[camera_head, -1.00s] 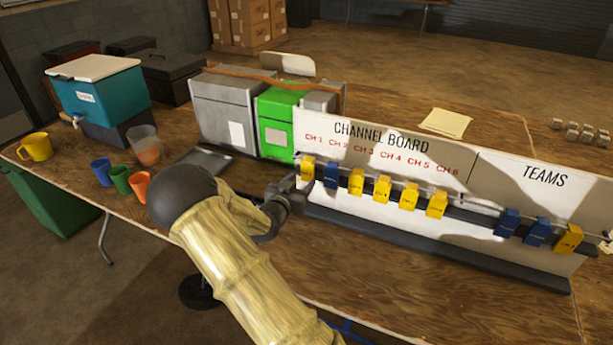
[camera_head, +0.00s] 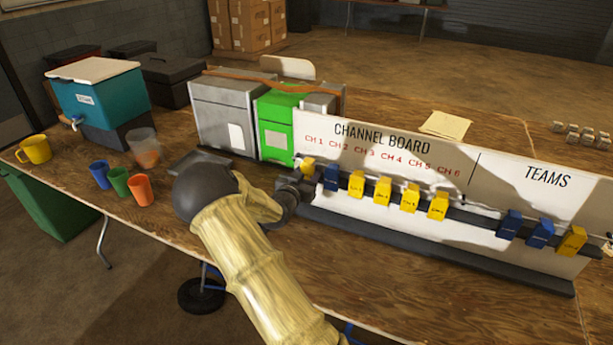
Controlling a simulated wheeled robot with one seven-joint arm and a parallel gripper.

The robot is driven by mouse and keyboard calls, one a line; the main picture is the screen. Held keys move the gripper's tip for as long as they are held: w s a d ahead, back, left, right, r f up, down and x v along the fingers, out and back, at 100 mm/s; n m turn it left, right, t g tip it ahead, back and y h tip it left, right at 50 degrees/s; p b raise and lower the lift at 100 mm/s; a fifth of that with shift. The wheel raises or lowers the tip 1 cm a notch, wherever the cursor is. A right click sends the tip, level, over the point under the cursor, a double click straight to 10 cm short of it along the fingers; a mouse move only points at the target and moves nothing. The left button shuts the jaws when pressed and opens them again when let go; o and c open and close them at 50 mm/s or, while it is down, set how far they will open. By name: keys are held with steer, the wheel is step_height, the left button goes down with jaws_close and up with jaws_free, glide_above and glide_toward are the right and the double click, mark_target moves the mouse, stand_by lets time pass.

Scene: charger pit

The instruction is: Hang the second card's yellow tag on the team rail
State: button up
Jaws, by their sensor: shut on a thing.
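The board carries a CHANNEL BOARD part (camera_head: 345,205) on the left and a TEAMS part (camera_head: 562,200) on the right. My gripper (camera_head: 298,184) is at the board's left end, shut on the leftmost yellow tag (camera_head: 308,166) near CH 1. The gripper hides the tag's lower part, and I cannot tell if it is on its hook. A blue tag (camera_head: 331,178) hangs just right of it, followed by several yellow tags (camera_head: 383,190). Under TEAMS hang two blue tags (camera_head: 510,224) and one yellow tag (camera_head: 571,241). Tag writing is too small to read.
Grey and green cases (camera_head: 275,135) stand behind the board's left end. Cups (camera_head: 120,181), a yellow mug (camera_head: 34,149) and a teal cooler (camera_head: 100,97) are at the left. The wooden table (camera_head: 430,285) in front of the board is clear.

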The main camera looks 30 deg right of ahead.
steer(key=shift+r, duration=0.15)
steer(key=shift+r+p, duration=0.5)
steer(key=shift+r, duration=0.25)
steer(key=f+v, duration=0.1)
steer(key=v, duration=0.9)
stand_by(0.8)
steer(key=shift+f, duration=0.15)
steer(key=s+a+f+n+t+y, duration=0.1)
steer(key=a+f+n+t+y, duration=0.1)
steer(key=a+f, duration=0.1)
steer(key=s+a+f+n+t+y, duration=0.1)
steer(key=a+f+n+t+y, duration=0.1)
steer(key=a, duration=0.4)
steer(key=s+a+f+n+t+y, duration=0.1)
steer(key=a+f+n+y, duration=0.2)
steer(key=a+f+y, duration=0.1)
steer(key=shift+s+a+f+t, duration=0.3)
steer(key=shift+a+f+t, duration=0.1)
steer(key=shift+a+f, duration=0.25)
steer(key=shift+a, duration=0.15)
